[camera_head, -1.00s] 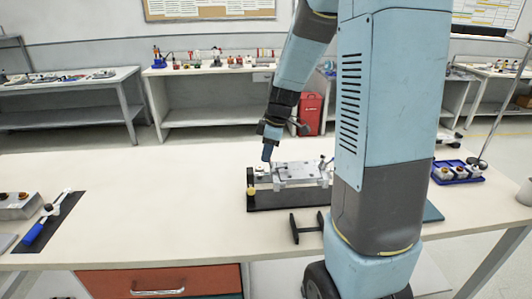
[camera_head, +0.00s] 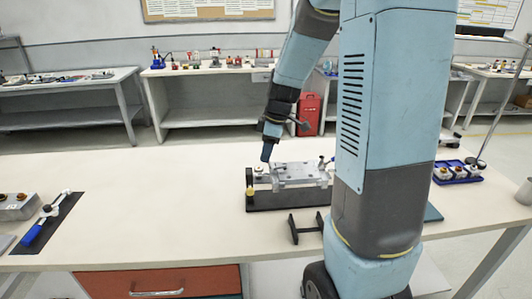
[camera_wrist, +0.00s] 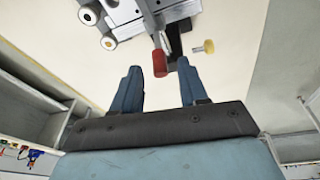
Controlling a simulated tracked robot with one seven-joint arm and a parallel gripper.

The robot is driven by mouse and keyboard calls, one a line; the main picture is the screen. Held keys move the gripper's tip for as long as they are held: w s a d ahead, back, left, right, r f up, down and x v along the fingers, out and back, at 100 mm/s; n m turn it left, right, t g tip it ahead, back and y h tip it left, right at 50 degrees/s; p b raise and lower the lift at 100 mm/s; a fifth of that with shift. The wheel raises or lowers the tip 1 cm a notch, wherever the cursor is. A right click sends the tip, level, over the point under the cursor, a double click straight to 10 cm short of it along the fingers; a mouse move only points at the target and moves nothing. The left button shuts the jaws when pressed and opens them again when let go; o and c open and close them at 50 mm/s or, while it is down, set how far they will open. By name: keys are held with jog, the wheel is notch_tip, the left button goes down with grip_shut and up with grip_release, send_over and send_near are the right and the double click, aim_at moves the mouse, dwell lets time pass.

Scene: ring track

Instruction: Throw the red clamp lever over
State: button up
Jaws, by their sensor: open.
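The red clamp lever (camera_wrist: 160,63) shows in the wrist view as a short red grip. Its tip end lies between the fingertips of my gripper (camera_wrist: 158,68), with a visible gap on both sides. My gripper is open. In the head view my gripper (camera_head: 266,155) points down at the left end of the grey metal clamp fixture (camera_head: 300,172), and I cannot make out the red lever there. The fixture's metal body also shows at the top of the wrist view (camera_wrist: 130,13).
The fixture stands on a black base (camera_head: 285,200) with a yellow knob (camera_head: 250,191). A black stand (camera_head: 306,227) is in front. A blue-handled clamp (camera_head: 35,231) lies far left. A blue tray (camera_head: 458,172) stands right. The table between is clear.

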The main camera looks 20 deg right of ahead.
jog(key=v, duration=1.2)
jog(key=shift+r, duration=0.3)
